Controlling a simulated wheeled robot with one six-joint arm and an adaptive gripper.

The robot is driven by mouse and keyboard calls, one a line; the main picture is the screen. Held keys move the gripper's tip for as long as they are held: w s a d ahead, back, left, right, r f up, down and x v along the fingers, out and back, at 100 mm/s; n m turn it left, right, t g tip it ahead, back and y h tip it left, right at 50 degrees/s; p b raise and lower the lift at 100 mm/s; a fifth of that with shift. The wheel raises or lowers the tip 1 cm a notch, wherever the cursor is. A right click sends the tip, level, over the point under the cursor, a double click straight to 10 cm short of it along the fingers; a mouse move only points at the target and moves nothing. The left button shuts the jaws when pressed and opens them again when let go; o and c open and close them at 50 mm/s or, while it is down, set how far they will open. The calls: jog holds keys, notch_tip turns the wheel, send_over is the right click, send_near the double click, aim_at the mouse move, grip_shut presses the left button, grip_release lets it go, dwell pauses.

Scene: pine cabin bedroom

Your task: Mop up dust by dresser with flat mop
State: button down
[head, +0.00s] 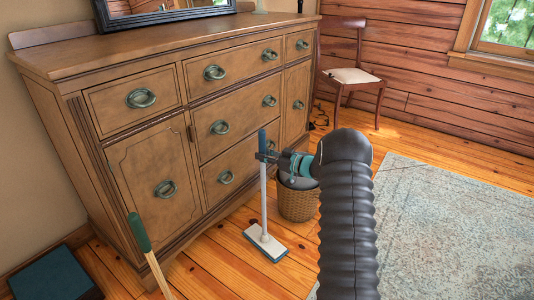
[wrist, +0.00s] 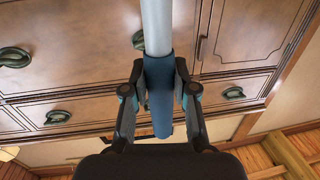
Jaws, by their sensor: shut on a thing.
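The flat mop has a blue grip, a pale pole (head: 263,200) and a flat white-and-blue head (head: 265,243). It stands nearly upright in front of the dresser (head: 200,160), its head at the floorboards; I cannot tell if it presses on them. My gripper (head: 268,156) is shut around the blue grip near the top of the pole. In the wrist view the fingers (wrist: 160,88) close on both sides of the blue grip (wrist: 161,110), with the pole (wrist: 156,25) running away from it. I cannot make out any dust on the floor.
A wicker basket (head: 298,205) stands just right of the mop, partly behind my arm. A green-gripped wooden handle (head: 140,232) rises at lower left, near a dark teal box (head: 55,275). A rug (head: 455,230) lies right; a chair (head: 352,75) stands behind. Bare floor lies around the mop head.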

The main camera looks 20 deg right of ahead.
jog(key=s+a, duration=0.4)
jog(key=a, duration=0.2)
jog(key=shift+s+a, duration=0.2)
jog(key=shift+s, duration=0.1)
dwell(0.6)
jog(key=shift+s+a+f+b, duration=0.1)
jog(key=shift+s+a+b, duration=0.1)
jog(key=shift+s+a, duration=0.45)
jog(key=shift+s+a+b, duration=0.15)
jog(key=shift+s+a, duration=0.25)
jog(key=shift+a, duration=0.45)
jog(key=s+a, duration=0.2)
jog(key=shift+a+b, duration=0.3)
jog(key=shift+a, duration=0.05)
jog(key=shift+r+p, duration=1.8)
jog(key=shift+r, duration=1.3)
